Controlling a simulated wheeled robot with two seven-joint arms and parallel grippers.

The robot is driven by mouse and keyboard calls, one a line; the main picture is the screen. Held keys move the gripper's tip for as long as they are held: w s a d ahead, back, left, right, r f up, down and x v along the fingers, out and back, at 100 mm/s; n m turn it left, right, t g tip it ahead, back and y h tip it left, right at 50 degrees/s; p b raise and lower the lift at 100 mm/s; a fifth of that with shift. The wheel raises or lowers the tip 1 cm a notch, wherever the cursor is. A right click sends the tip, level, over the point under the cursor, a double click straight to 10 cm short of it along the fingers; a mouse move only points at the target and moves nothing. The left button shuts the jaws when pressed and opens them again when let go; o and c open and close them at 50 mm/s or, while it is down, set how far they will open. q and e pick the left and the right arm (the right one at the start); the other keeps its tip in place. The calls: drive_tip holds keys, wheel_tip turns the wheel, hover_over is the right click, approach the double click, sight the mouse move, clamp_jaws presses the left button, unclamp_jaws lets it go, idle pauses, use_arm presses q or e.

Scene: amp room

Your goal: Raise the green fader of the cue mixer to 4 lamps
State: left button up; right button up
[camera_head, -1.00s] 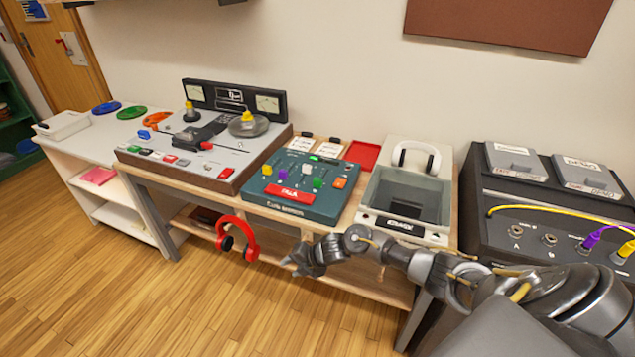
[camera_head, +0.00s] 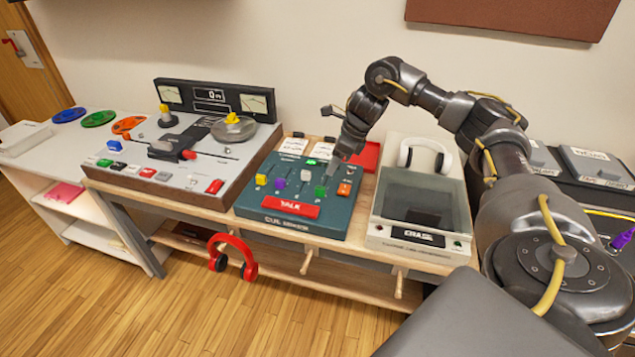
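The teal cue mixer (camera_head: 255,213) sits on the wooden bench in the middle of the head view. It has yellow, purple, white and green fader caps and a red TALK bar (camera_head: 290,206). The green fader cap (camera_head: 320,191) is at the right end of the fader row, left of an orange button (camera_head: 344,189). My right gripper (camera_head: 330,172) points down over the mixer's right part, just above and behind the green cap. I cannot tell whether it touches the cap or how its fingers stand. A small green light shows at the mixer's back. My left gripper is out of view.
A tape machine (camera_head: 180,160) stands left of the mixer, and a grey eraser box (camera_head: 420,215) with white headphones (camera_head: 424,154) stands right of it. A red tray (camera_head: 368,156) lies behind. Red headphones (camera_head: 232,256) hang at the bench's front.

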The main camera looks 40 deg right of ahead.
sight(321, 188)
drive_tip(key=x, duration=0.4)
drive_tip(key=p+x, duration=0.1)
drive_tip(key=x, duration=0.4)
drive_tip(key=shift+d+f, duration=0.2)
drive_tip(key=shift+f, duration=0.05)
drive_tip(key=shift+w+f, duration=0.1)
drive_tip(key=shift+f, duration=0.45)
drive_tip(key=shift+a, duration=0.1)
drive_tip(key=shift+c, duration=0.8)
drive_tip(key=shift+w, duration=0.1)
clamp_jaws()
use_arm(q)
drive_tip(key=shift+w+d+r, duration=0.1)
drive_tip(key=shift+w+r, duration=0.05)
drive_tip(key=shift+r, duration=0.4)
